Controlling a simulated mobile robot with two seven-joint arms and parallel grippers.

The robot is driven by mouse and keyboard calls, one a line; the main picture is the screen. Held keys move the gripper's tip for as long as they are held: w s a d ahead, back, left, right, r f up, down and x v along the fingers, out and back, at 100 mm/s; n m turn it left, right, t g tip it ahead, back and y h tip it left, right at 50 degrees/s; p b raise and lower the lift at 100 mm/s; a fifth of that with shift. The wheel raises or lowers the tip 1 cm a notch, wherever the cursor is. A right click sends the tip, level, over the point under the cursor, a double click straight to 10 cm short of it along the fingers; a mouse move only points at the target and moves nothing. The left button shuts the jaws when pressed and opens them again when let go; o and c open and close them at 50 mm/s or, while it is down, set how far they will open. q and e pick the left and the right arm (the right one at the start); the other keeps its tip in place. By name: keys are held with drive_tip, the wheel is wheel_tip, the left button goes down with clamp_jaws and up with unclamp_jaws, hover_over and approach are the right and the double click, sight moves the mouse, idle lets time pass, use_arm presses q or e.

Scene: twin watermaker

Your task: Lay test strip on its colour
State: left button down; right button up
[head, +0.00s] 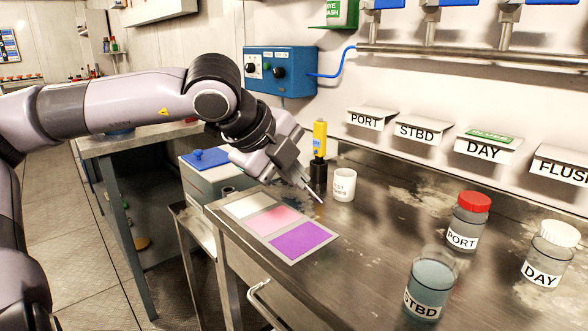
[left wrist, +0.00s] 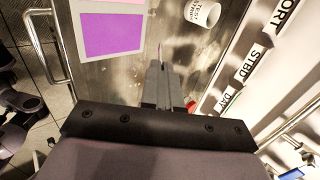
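The colour card (head: 234,216) lies on the steel bench's near left corner, with a pale, a pink (head: 270,220) and a purple field (head: 300,240). The purple field also shows in the left wrist view (left wrist: 112,35). My left gripper (head: 304,184) points down above the bench, beyond the card and beside the white test strip cup (head: 344,185). Its fingers (left wrist: 160,72) are close together on a thin test strip (head: 317,195), whose purplish end sticks out below them. The strip is seen nearly edge-on in the left wrist view (left wrist: 159,50). My right gripper is not in view.
Bottles marked PORT (head: 467,222) and DAY (head: 551,254) and an open STBD jar (head: 430,285) stand at the right. The bench between the card and the jars is clear.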

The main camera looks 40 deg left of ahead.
use_arm(q)
drive_tip(key=shift+f+b, duration=0.9)
drive_tip(key=shift+f, duration=1.75)
drive_tip(key=c, duration=1.3)
unclamp_jaws()
drive_tip(key=shift+r, duration=0.25)
drive_tip(key=shift+r+p, duration=1.85)
drive_tip(key=shift+r, duration=2.45)
drive_tip(key=shift+s, duration=0.1)
